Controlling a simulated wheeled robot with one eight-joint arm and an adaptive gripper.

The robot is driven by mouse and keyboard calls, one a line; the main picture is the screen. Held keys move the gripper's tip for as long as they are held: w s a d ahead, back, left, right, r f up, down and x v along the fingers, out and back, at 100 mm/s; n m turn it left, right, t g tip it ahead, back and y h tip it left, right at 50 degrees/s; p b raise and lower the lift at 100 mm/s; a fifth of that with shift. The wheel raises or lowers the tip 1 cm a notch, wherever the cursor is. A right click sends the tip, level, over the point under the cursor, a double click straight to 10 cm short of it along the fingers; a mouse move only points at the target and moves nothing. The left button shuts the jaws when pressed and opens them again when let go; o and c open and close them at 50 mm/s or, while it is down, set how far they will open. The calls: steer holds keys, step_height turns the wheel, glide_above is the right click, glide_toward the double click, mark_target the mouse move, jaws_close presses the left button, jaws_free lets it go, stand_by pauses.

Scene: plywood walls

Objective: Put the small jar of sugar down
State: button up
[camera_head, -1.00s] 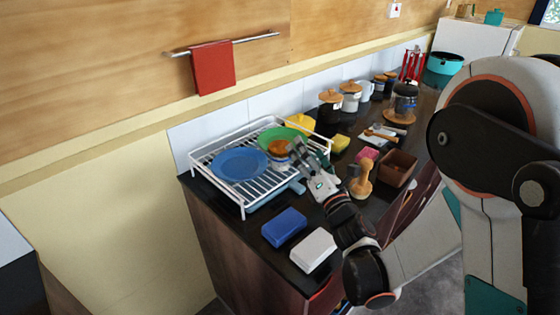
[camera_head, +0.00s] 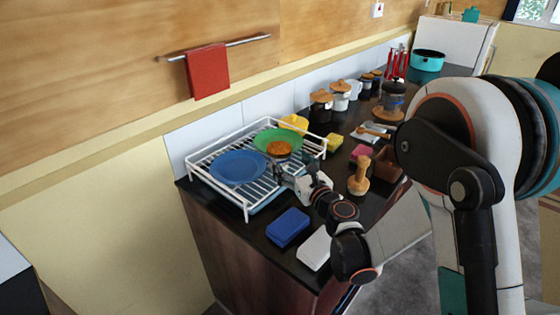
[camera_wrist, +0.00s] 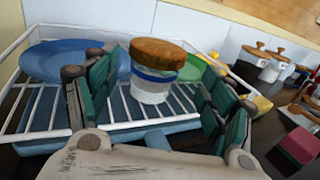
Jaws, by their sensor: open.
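The small jar of sugar (camera_wrist: 152,86) has a brown cork-like lid and a blue band around a pale body. It stands upright on the white wire dish rack (camera_wrist: 48,108). In the head view, mostly the jar's lid (camera_head: 280,148) shows, in front of the green plate (camera_head: 268,136). My gripper (camera_wrist: 158,96) is open, with its green-padded fingers apart on either side of the jar in the picture. In the head view my gripper (camera_head: 284,174) is low at the rack's right front edge, apart from the lid. Whether the fingers still reach around the jar's base is hard to tell.
A blue plate (camera_head: 238,167) lies on the rack to the left. A blue block (camera_head: 288,226) and a white block (camera_head: 314,249) sit on the dark counter in front. A wooden pestle-like tool (camera_head: 359,177) stands right of my gripper. Lidded jars line the back.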

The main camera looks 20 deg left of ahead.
mark_target(285, 158)
steer(key=x, duration=0.2)
steer(key=b+x, duration=0.1)
steer(key=x, duration=0.1)
steer(key=f+b+x, duration=0.1)
steer(key=x, duration=0.1)
steer(key=shift+w+a, duration=0.1)
steer(key=shift+a, duration=0.35)
steer(key=shift+d+r, duration=0.2)
steer(key=c, duration=1.1)
steer(key=shift+o, duration=0.2)
steer(key=shift+r, duration=0.15)
